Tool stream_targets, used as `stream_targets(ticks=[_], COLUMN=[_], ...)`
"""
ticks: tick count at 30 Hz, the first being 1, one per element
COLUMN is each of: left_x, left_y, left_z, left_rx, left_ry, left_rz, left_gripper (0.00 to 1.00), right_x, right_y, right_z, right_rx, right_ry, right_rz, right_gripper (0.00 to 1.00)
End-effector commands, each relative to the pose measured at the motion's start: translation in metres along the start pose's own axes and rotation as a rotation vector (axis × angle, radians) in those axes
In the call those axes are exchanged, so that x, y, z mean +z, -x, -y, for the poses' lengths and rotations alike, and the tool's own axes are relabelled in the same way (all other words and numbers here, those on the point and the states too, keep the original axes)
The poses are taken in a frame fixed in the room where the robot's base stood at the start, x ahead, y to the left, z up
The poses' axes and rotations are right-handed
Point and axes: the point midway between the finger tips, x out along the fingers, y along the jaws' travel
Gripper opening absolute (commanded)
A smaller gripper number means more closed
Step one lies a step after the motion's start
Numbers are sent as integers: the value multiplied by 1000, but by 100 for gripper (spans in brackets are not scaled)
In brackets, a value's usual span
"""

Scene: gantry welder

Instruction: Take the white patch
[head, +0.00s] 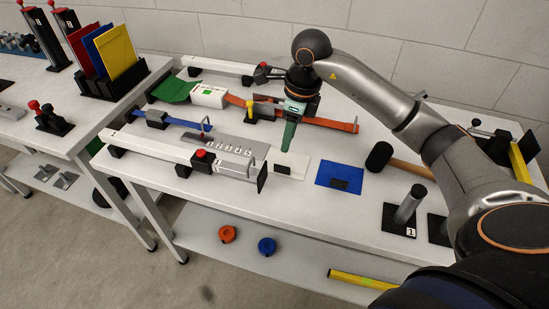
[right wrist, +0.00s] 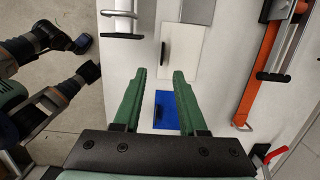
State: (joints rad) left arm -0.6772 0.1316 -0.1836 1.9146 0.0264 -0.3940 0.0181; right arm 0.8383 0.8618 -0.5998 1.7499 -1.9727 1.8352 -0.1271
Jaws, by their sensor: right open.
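The white patch (head: 293,163) is a flat white sheet with a small black handle, lying on the table just right of the grey numbered plate. It also shows in the right wrist view (right wrist: 186,58), ahead of the fingertips, with its black handle near its left edge. My right gripper (head: 287,149) has green fingers pointing down above the patch. In the right wrist view its two fingers (right wrist: 160,72) are apart with nothing between them. The near part of the patch lies close to the fingertips in that view. My left gripper is not seen in the head view.
A blue patch (head: 339,173) with a black handle lies to the right of the white one. A white rail clamp (head: 170,148) with a red button runs along the left.

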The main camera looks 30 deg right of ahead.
Motion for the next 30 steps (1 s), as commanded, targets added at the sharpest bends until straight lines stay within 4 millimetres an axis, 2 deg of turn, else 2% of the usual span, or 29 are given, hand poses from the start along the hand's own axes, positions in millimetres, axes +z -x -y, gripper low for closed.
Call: stream_targets(ticks=[3, 9, 16, 24, 30], left_x=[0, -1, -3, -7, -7], left_y=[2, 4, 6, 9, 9], left_z=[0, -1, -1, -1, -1], left_rx=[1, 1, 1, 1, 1], left_ry=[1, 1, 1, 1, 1], left_rz=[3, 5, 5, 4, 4], left_gripper=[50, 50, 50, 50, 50], right_x=[-1, 0, 0, -2, -2], right_y=[-24, -55, -73, -111, -116], right_z=[-2, -2, 0, 5, 6], right_rx=[8, 7, 8, 9, 5], right_ry=[0, 0, 0, 1, 2], right_rz=[-4, 0, 1, 1, 3], right_gripper=[41, 41, 41, 41, 41])
